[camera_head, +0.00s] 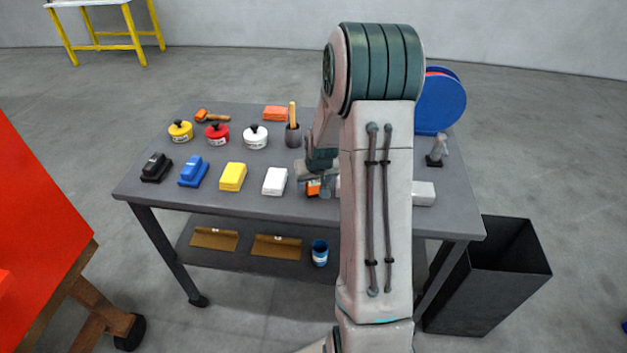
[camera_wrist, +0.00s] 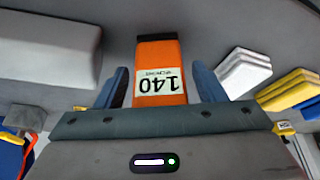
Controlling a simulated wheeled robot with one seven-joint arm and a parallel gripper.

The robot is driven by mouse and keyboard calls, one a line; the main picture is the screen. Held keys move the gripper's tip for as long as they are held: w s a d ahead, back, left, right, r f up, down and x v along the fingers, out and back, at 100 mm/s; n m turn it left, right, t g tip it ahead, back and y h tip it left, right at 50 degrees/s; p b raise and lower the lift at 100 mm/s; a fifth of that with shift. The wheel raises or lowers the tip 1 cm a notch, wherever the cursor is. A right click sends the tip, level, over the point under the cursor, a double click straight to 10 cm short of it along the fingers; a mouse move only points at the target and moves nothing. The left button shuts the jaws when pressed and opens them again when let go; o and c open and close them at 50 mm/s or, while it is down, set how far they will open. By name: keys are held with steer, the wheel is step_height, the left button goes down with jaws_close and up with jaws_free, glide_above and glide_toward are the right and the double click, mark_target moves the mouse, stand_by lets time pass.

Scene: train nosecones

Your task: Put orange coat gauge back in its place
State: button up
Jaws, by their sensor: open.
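The orange coat gauge (camera_wrist: 158,52) lies on the grey table, with a white label reading 140. In the head view only a small part of the gauge (camera_head: 313,188) shows beneath my gripper, near the table's front edge. My gripper (camera_wrist: 160,85) is open, with one blue-grey finger on each side of the gauge. A gap shows between the gauge and the fingers. My arm hides part of the table behind it in the head view.
On the grey table (camera_head: 150,194), a white block (camera_head: 275,181), a yellow block (camera_head: 232,177) and a blue tool (camera_head: 193,171) stand left of my gripper. A light grey block (camera_head: 423,193) is to the right. A black bin (camera_head: 490,275) stands beside the table.

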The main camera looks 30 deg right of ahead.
steer(key=d+b+v, duration=0.1)
steer(key=b+v, duration=0.1)
steer(key=v, duration=0.9)
steer(key=s+a+r+n, duration=0.1)
steer(key=s+a+r, duration=0.3)
steer(key=s+a, duration=0.4)
steer(key=s+a+r+n+g+y, duration=0.1)
steer(key=s+a+r, duration=0.3)
steer(key=s+a, duration=0.4)
steer(key=s, duration=0.6)
steer(key=shift+r, duration=0.1)
steer(key=shift+c, duration=0.2)
